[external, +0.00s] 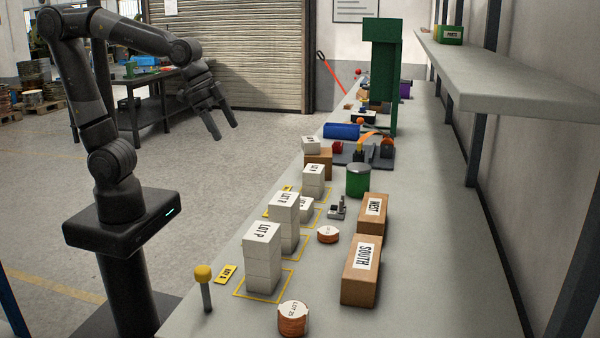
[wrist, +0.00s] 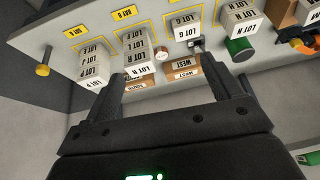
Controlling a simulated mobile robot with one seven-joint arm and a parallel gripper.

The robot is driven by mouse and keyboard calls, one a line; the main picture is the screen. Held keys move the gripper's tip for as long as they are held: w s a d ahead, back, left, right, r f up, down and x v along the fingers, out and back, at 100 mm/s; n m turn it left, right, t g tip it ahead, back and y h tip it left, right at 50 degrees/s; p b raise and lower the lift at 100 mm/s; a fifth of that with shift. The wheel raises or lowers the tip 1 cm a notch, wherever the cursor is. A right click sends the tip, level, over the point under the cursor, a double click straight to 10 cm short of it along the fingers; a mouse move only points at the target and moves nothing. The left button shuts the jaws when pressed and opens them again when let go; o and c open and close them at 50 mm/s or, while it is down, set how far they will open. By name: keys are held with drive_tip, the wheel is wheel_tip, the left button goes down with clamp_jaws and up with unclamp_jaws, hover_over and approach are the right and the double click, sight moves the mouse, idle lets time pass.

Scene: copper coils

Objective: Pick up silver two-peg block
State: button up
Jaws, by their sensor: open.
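The silver two-peg block (external: 337,208) sits on the long grey bench, left of the green cylinder and right of the white LOT boxes. In the wrist view a small grey metal piece (wrist: 196,44), partly hidden, appears to be the same block, beside a white LOT box. My gripper (external: 226,131) is open and empty, in the air left of the bench and well apart from the block. In the wrist view its two fingers (wrist: 163,72) are spread, with the bench beyond them.
White LOT box stacks (external: 263,258) stand along the bench's left side. Cardboard boxes SOUTH (external: 360,275) and WEST (external: 371,215) stand right of the block. A green cylinder (external: 358,181) and copper coil (external: 328,235) are near it. A shelf (external: 520,75) overhangs the right side.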

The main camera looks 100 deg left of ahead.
drive_tip(key=w+a+f, duration=0.3)
drive_tip(key=w, duration=0.6)
approach(336, 207)
drive_tip(key=shift+w+a+f+g, duration=0.1)
drive_tip(key=shift+w+f+g, duration=0.3)
drive_tip(key=shift+w+f, duration=0.65)
drive_tip(key=shift+x, duration=3)
drive_tip(key=shift+s, duration=0.1)
drive_tip(key=c, duration=1.4)
drive_tip(key=shift+o, duration=0.2)
drive_tip(key=shift+r, duration=0.15)
